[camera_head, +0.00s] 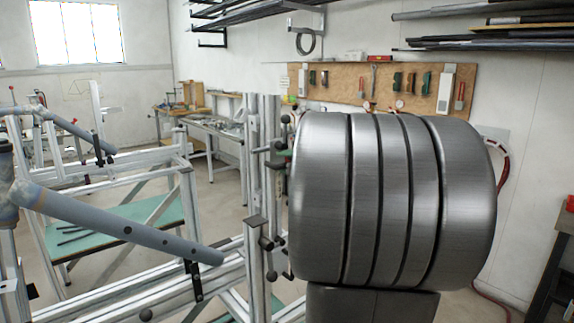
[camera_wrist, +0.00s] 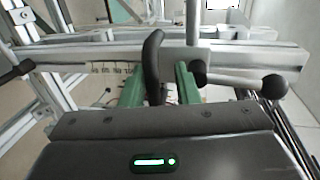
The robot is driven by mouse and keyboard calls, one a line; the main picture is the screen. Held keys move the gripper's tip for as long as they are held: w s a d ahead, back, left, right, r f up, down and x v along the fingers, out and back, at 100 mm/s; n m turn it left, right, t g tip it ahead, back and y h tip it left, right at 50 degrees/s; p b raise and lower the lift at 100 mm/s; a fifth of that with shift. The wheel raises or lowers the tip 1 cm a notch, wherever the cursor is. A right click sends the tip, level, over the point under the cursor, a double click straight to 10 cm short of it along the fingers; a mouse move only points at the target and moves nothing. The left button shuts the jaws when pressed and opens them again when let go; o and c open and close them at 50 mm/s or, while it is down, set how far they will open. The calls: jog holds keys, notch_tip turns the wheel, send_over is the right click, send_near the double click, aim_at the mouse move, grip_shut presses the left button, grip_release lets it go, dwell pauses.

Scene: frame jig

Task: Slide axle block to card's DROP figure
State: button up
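In the wrist view my gripper (camera_wrist: 158,82) has its two green fingers apart. A dark curved lever (camera_wrist: 153,62) stands between them, close to the left finger, with a gap at the right one. A silver rail (camera_wrist: 235,55) crosses behind. A pale scale strip with dark ticks (camera_wrist: 108,68) lies along it to the left. A dark ball knob (camera_wrist: 273,86) is at the right. I cannot tell for sure which part is the axle block. No card with a DROP figure is readable. In the head view my large grey arm link hides the gripper.
In the head view the jig's aluminium post (camera_head: 262,165) stands just left of my arm. A grey tube (camera_head: 120,225) juts across the left front, over a rail with a black clamp (camera_head: 194,280). A tool board (camera_head: 375,85) and workbench (camera_head: 215,130) are behind.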

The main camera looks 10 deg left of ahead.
dwell(0.3)
jog(key=shift+s+d, duration=0.1)
jog(key=shift+d, duration=0.05)
jog(key=b+v, duration=0.2)
jog(key=v, duration=1.1)
jog(key=shift+s+d+b, duration=0.15)
jog(key=shift+d+b, duration=0.05)
jog(key=shift+b, duration=0.15)
jog(key=p+x, duration=0.2)
jog(key=x, duration=1.2)
jog(key=shift+p, duration=0.35)
jog(key=shift+f, duration=0.15)
jog(key=shift+s+d, duration=0.1)
